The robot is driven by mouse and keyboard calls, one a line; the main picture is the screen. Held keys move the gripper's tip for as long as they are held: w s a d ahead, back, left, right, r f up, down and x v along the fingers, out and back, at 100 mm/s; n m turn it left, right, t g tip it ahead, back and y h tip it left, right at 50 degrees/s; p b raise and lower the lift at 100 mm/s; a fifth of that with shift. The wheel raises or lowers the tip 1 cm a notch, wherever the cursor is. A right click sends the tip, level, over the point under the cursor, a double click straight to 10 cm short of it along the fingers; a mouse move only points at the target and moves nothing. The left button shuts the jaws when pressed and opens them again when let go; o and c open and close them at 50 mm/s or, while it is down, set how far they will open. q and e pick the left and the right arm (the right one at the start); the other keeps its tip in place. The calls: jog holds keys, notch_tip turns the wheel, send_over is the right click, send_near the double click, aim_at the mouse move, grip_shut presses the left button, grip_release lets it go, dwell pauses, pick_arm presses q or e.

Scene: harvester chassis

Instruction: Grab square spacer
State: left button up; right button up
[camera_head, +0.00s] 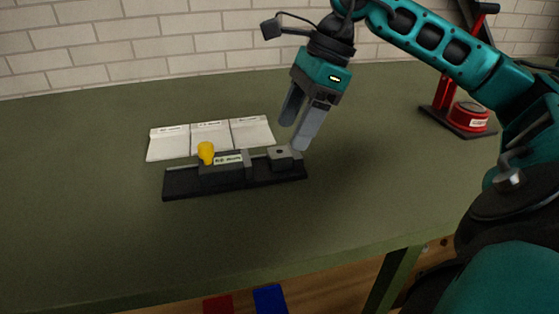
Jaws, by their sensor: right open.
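A small dark grey square block with a hole in its top, which looks like the square spacer (280,157), sits at the right end of a black fixture (180,184) on the green table. My right gripper (294,136) comes down from the upper right. Its two grey fingers are apart with nothing between them. The fingertips are just above and to the right of the spacer; whether they touch it I cannot tell. My left gripper does not show.
A yellow knob (206,152) stands on the left part of the fixture, beside a labelled block. A white three-part tray (167,146) lies behind it. A red and black device (468,117) stands at the far right. The table (90,220) is clear left and in front.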

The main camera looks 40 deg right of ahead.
aim_at(279, 152)
jog(key=x, duration=0.5)
jog(key=shift+w+b, duration=0.25)
jog(key=shift+b, duration=0.1)
jog(key=shift+c, duration=0.4)
grip_shut()
jog(key=shift+r, duration=0.2)
